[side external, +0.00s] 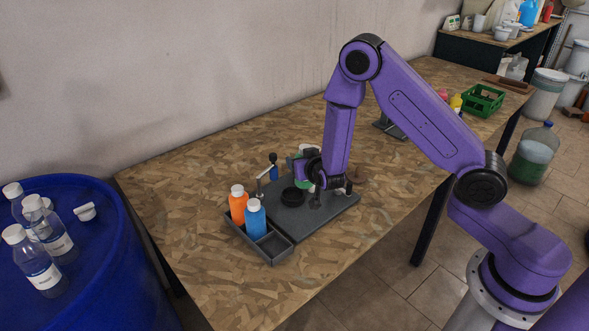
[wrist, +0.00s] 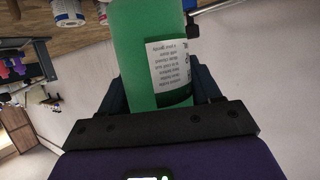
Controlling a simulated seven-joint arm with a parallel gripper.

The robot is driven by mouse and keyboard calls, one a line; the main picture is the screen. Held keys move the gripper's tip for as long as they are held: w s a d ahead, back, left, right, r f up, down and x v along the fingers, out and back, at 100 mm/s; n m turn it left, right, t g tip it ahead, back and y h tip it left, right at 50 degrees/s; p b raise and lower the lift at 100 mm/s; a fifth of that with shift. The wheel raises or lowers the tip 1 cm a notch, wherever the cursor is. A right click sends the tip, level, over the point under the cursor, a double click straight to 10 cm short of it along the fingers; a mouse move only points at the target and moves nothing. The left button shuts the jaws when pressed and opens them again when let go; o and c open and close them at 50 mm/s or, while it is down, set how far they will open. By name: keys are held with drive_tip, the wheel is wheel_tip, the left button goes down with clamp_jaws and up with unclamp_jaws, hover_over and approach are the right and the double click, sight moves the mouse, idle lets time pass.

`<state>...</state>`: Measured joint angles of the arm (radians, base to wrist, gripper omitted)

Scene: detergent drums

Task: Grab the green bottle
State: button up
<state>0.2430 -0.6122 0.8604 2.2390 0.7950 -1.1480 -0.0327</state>
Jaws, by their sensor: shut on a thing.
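The green bottle (wrist: 128,45) fills the middle of the wrist view, with a white printed label facing the camera. My gripper (wrist: 160,92) is shut on it, with dark fingers on both sides of its body. In the side external view my gripper (side external: 307,170) is low over the dark plate on the table. The bottle is mostly hidden there behind my wrist, with only a little green and a pale top showing. I cannot tell whether its base touches the plate.
A grey divided tray (side external: 277,251) holds an orange bottle (side external: 238,205) and a blue bottle (side external: 256,220). A dark plate (side external: 318,214) carries a black ring (side external: 292,197) and a lever clamp (side external: 268,175). A green crate (side external: 482,101) stands at the table's far end. The front tabletop is clear.

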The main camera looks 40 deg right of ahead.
drive_tip(key=s+r, duration=0.4)
drive_tip(key=s, duration=0.5)
drive_tip(key=shift+r, duration=0.15)
